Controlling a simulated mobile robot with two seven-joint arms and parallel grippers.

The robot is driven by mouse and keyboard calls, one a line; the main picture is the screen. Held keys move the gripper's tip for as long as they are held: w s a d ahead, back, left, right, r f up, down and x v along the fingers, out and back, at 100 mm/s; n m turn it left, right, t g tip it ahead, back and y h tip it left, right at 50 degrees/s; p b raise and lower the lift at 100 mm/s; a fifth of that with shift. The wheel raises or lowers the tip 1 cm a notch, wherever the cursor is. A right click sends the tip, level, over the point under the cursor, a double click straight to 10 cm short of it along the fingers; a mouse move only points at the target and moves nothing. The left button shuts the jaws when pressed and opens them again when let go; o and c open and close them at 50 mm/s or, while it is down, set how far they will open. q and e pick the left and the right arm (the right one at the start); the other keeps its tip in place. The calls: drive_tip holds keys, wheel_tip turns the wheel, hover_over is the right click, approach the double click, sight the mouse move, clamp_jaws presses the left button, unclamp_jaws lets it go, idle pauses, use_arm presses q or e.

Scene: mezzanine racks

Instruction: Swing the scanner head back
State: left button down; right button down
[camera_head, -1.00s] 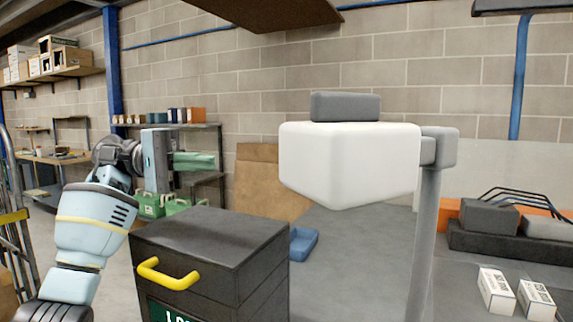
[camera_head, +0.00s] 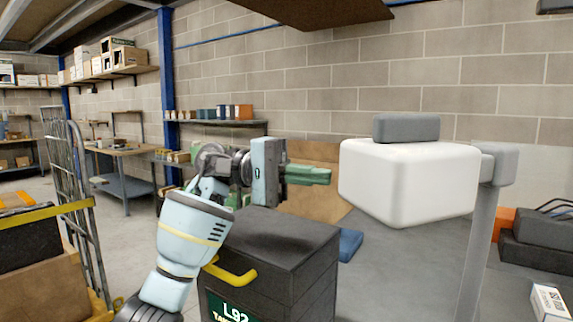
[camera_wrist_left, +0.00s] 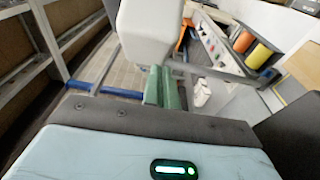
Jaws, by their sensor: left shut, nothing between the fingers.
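The scanner head is a white rounded box (camera_head: 408,180) with a grey block (camera_head: 405,128) on top. It is joined at its right side to a grey post (camera_head: 480,240). My left gripper (camera_head: 326,175) has green fingers, shut with nothing between them, pointing right at the head's left side. In the head view the fingertips end just short of the head's left edge; whether they touch cannot be told. In the left wrist view the shut fingers (camera_wrist_left: 163,84) lie just below the white head (camera_wrist_left: 152,32). My right gripper is not in view.
A dark cabinet (camera_head: 285,240) with a yellow handle (camera_head: 232,272) stands below my left forearm. A wire-sided trolley (camera_head: 85,215) is at the left. A blue tray (camera_head: 350,243) lies behind the cabinet. A white box (camera_head: 550,303) sits at lower right.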

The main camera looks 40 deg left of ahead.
use_arm(q)
drive_tip(key=shift+s+d+p, duration=0.3)
drive_tip(key=shift+s+d, duration=0.55)
drive_tip(key=shift+d, duration=0.3)
